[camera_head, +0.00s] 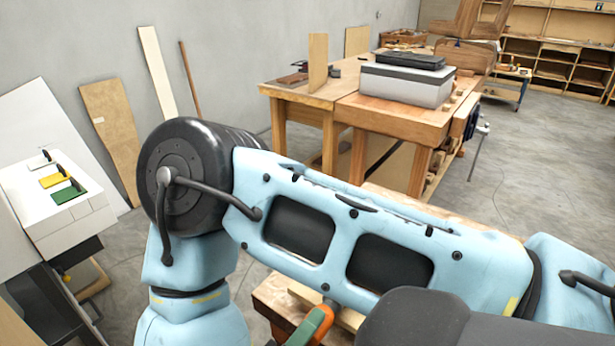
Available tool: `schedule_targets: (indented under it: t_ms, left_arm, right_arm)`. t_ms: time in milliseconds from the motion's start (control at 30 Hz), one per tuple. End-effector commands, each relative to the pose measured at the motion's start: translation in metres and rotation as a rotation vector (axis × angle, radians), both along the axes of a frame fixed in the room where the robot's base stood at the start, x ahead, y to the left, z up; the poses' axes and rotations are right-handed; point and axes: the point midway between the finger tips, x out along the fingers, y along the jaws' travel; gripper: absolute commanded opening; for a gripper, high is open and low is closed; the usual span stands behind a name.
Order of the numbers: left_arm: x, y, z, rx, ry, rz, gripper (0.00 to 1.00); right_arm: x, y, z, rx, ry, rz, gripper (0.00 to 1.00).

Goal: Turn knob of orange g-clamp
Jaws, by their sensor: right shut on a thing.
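The orange g-clamp (321,322) shows only in small part at the bottom edge. An orange piece and a green piece stand out at the edge of a wooden bench. My light-blue right arm crosses the middle of the view and covers much of the bench. The dark grey end of my right gripper (412,318) is at the bottom, just right of the orange piece. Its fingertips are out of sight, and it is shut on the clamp. The exact part held, and the knob, cannot be made out. My left gripper is not in view.
The wooden bench (268,296) lies under my arm. A larger wooden table (400,116) with a grey box (400,88) stands behind. At left a white stand (22,190) holds small coloured tools. Boards lean on the wall. Floor at right is clear.

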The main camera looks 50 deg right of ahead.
Motion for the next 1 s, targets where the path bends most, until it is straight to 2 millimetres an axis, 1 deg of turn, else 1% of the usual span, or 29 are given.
schedule_targets:
  t_ms: [1000]
  left_arm:
    - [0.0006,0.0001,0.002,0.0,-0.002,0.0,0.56]
  right_arm:
    - [-0.0008,-0.0006,0.0022,0.092,-0.96,0.003,0.11]
